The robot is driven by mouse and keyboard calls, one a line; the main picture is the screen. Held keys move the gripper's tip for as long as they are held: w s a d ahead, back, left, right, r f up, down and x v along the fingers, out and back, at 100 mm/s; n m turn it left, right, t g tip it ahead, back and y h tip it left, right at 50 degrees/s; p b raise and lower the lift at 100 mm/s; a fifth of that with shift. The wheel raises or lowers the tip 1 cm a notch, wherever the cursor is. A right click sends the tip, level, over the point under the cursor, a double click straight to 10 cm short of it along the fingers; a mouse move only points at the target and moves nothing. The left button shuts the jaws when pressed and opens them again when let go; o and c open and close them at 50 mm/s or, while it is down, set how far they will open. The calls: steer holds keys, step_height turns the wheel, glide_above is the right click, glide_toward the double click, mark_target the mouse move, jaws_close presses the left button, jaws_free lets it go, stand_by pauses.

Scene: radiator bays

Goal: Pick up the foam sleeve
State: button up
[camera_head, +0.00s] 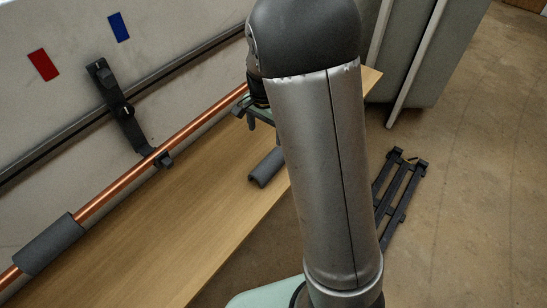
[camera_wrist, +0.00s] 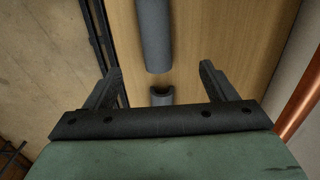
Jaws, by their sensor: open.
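A grey foam sleeve (camera_head: 267,167) lies on the wooden board (camera_head: 190,200), partly behind my arm in the head view. In the wrist view a long grey sleeve (camera_wrist: 153,35) runs out of the top edge. A short grey piece with a U-shaped end (camera_wrist: 162,97) shows below it, partly hidden by my gripper's dark bar. I cannot tell if it is separate. My gripper (camera_wrist: 160,68) is open and empty, its two fingers on either side of the grey pieces. In the head view my gripper (camera_head: 263,122) is above the board, beyond the sleeve, partly hidden.
A copper pipe (camera_head: 195,125) runs along the wall, with another grey sleeve (camera_head: 48,243) around it. A black bracket (camera_head: 125,115) holds the pipe. A black rack (camera_head: 400,190) lies on the floor at right. Grey-green panels (camera_head: 420,50) stand at the back.

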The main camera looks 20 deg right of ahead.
mark_target(269, 161)
step_height(269, 161, down, 10)
steer(key=shift+s+r+p, duration=0.1)
steer(key=shift+p, duration=0.4)
steer(key=f, duration=0.1)
steer(key=f+p, duration=0.1)
steer(key=f, duration=0.2)
steer(key=shift+s+d, duration=0.25)
steer(key=shift+s, duration=0.05)
steer(key=shift+f, duration=0.55)
steer(key=c, duration=1.1)
